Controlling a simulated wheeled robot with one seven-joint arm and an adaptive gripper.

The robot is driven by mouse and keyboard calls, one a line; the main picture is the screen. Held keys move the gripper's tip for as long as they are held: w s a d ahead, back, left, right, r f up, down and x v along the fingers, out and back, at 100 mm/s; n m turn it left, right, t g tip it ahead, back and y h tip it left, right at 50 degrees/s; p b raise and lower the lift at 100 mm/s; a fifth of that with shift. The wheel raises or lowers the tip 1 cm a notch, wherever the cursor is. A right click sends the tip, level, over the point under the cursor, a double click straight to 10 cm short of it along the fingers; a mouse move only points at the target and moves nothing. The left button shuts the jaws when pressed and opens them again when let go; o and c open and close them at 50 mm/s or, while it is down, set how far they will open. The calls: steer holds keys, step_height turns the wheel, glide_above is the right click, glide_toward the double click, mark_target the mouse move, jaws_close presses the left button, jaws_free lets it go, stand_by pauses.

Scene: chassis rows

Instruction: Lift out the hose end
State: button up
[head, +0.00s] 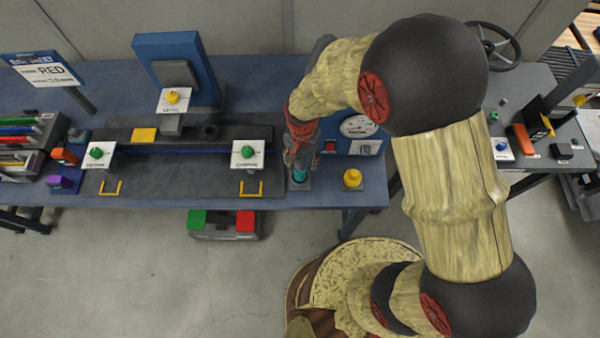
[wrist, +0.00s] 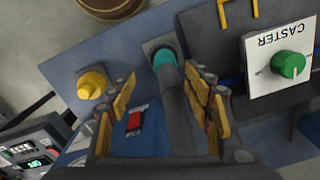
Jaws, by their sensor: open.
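The hose end (wrist: 165,57) shows a teal collar seated in a grey square holder (wrist: 150,46) on the blue bench. Its dark grey body (wrist: 178,112) runs back between the fingers of my gripper (wrist: 164,86) in the wrist view. The fingers are apart, one on each side; I see a gap on the left, and the right finger looks very close. In the head view, the teal hose end (head: 299,175) shows just under my gripper (head: 298,152), which hides its upper part.
A yellow knob (head: 352,178) stands right of the holder on the bench. A CASTER card with a green knob (head: 247,153) is to the left. A gauge panel (head: 360,127) with a red switch (wrist: 135,121) is close behind. Open floor lies in front.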

mark_target(300, 169)
steer(key=shift+f+m, duration=0.1)
steer(key=shift+m, duration=0.2)
steer(key=shift+f, duration=0.25)
steer(key=f, duration=0.7)
steer(key=shift+w+a+f+b, duration=0.15)
steer(key=shift+w+a+b, duration=0.15)
steer(key=shift+w+a, duration=0.05)
steer(key=shift+c, duration=0.8)
steer(key=c, duration=1.1)
jaws_close()
